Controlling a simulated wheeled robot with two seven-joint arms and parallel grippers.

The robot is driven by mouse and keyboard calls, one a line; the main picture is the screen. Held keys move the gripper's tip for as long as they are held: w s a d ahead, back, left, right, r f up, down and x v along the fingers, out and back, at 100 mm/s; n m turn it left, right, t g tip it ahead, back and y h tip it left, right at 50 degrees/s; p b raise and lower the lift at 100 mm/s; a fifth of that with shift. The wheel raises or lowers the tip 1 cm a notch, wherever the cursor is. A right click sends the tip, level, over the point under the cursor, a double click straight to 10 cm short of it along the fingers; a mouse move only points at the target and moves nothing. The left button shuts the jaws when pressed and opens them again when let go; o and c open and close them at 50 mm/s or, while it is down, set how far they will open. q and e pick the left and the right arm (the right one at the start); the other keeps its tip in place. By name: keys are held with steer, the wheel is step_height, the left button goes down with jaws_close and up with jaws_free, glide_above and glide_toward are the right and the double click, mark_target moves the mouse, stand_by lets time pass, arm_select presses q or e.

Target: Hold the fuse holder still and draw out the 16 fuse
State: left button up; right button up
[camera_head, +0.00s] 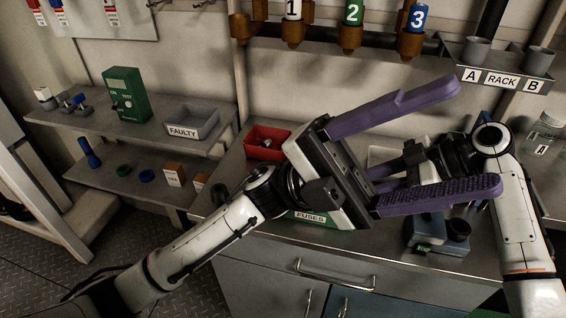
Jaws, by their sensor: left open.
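My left gripper (476,137) reaches in from the left over the workbench. Its two long purple fingers are spread wide with nothing between the tips. My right gripper (408,165) is behind it, pointing left; the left gripper's fingers and body cover much of it, so I cannot tell whether it is open or holds something. A green tray labelled FUSES (310,216) shows only its front edge beneath the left gripper. I cannot make out the fuse holder or the 16 fuse; they may be hidden behind my grippers.
A red bin (266,142) stands at the bench's back left. A dark grey-blue device (436,236) sits at the front right. A grey FAULTY bin (192,122) and a green tester (126,94) are on the left shelf. The A/B rack (500,79) and numbered bottles hang above.

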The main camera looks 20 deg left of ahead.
arm_select(q)
steer(key=w+a+f+m+t+y, duration=0.1)
steer(key=w+f+m+t+y, duration=0.55)
steer(key=w+f, duration=0.7)
steer(key=w+a+f+m+y, duration=0.2)
steer(key=a+f+y, duration=0.1)
steer(key=y, duration=0.1)
steer(key=w+a+f+m+y, duration=0.2)
steer(key=a+f+y, duration=0.1)
steer(key=a+y, duration=0.1)
steer(key=w+a+f+m+y, duration=0.2)
steer(key=a+f+y, duration=0.2)
steer(key=y, duration=0.2)
steer(key=shift+w+a, duration=0.25)
steer(key=shift+w, duration=0.1)
steer(key=a+y, duration=0.1)
steer(key=a, duration=0.1)
steer(key=a+m+y, duration=0.1)
steer(key=a+y, duration=0.1)
steer(key=a+m+y, duration=0.1)
steer(key=a, duration=0.2)
steer(key=shift+f+t+y, duration=0.35)
steer(key=shift+f, duration=0.05)
step_height(320, 180, down, 10)
steer(key=shift+f, duration=0.1)
